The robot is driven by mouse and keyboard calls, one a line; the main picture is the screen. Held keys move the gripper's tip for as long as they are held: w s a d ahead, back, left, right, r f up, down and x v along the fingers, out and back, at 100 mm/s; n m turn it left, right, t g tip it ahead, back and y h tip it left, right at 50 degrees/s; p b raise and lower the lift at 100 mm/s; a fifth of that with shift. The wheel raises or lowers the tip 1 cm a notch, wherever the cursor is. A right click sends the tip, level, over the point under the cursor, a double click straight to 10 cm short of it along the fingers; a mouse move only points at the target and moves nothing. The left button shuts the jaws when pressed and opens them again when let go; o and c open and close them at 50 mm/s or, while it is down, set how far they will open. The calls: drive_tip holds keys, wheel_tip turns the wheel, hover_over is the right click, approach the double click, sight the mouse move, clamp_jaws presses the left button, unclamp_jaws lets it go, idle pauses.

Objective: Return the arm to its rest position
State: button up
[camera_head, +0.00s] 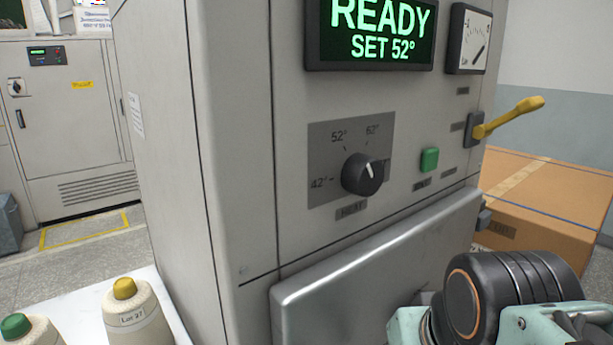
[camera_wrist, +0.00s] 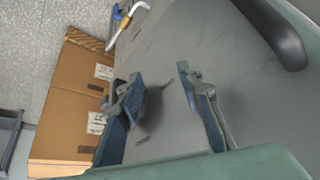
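My arm (camera_head: 510,295) shows at the lower right of the head view, in black and pale green, in front of the machine's lower right side. The fingers of my gripper are not clear in that view. In the wrist view my gripper (camera_wrist: 160,76) has its two blue-grey fingers apart, with nothing between them. Behind the fingers is a plain grey surface (camera_wrist: 200,40); the distance to it is hard to tell.
The grey machine (camera_head: 225,130) has a display (camera_head: 370,35) reading READY SET 52°, a black dial (camera_head: 362,174), a green button (camera_head: 429,159) and a raised yellow lever (camera_head: 508,117). An orange-brown box (camera_head: 550,195) stands right. Thread cones (camera_head: 140,315) stand on a white surface lower left.

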wheel_tip(320, 180, up, 26)
drive_tip(key=p, duration=2.3)
drive_tip(key=shift+f, duration=0.25)
drive_tip(key=shift+c, duration=0.6)
drive_tip(key=shift+f, duration=0.1)
